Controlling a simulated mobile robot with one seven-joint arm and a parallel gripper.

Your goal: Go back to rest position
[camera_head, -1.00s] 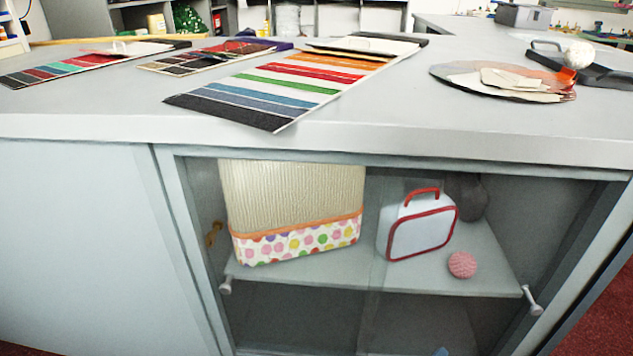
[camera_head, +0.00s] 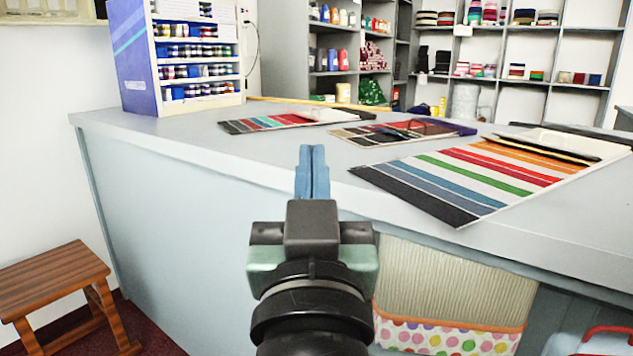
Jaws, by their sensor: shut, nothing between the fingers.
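My gripper (camera_head: 312,160) is in the middle of the head view, with its blue fingers together and nothing between them. It points away from me, and in the picture its tips overlap the near edge of the grey counter (camera_head: 240,165). I cannot tell how far apart gripper and counter are. My wrist shows below it at the bottom of the view.
Striped swatch cards (camera_head: 490,172) lie on the counter, right of the gripper. A blue-sided display rack (camera_head: 128,60) stands at its far left end. A wooden stool (camera_head: 55,283) is at lower left. A dotted-bottom bag (camera_head: 450,285) shows in the cabinet.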

